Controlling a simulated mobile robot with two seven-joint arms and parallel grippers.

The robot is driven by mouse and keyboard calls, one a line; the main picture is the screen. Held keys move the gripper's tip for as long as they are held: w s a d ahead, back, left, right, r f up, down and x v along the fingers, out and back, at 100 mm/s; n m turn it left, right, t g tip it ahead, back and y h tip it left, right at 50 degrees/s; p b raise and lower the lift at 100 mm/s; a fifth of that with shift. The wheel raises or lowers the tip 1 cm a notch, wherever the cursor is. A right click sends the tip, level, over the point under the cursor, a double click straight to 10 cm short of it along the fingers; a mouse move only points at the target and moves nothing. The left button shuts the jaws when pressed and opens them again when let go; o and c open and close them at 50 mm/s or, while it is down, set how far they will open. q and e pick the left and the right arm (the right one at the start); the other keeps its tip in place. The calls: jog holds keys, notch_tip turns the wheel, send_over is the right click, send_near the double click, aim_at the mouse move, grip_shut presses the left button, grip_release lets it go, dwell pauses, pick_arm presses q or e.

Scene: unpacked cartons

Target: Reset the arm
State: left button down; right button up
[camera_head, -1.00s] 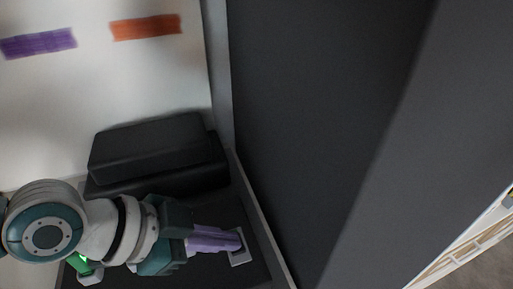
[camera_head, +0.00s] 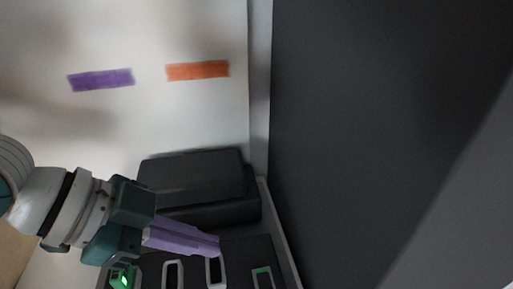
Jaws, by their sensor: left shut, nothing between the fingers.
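My left arm comes in from the left edge, and its gripper (camera_head: 214,248) has purple fingers that are together with nothing between them. The fingertips point right, over a dark panel (camera_head: 240,250) with several light-rimmed rectangular frames. From this view I cannot tell whether the fingertips touch one of these frames (camera_head: 215,272). My right gripper is not in view.
A black box-like block (camera_head: 195,172) stands behind the gripper against the white wall. The wall carries a purple strip (camera_head: 101,80) and an orange strip (camera_head: 197,70). A large dark grey surface (camera_head: 380,120) fills the right side. A small green light (camera_head: 123,281) shows at the lower left.

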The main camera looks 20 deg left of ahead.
pick_arm(q)
jog(key=shift+s+a+r, duration=0.2)
jog(key=shift+a+r, duration=0.05)
jog(key=shift+r, duration=0.1)
jog(key=shift+d, duration=0.1)
jog(key=s+d+n, duration=0.1)
jog(key=s+d, duration=0.3)
jog(key=d, duration=0.4)
jog(key=s+a+r+n+g+y+p, duration=0.2)
jog(key=s+a+r+n+y+p, duration=0.1)
jog(key=s+a+n+y, duration=0.55)
notch_tip(320, 180, up, 30)
jog(key=w+a+h+p, duration=0.1)
jog(key=h+p, duration=0.1)
jog(key=p, duration=2.7)
jog(key=shift+a, duration=0.15)
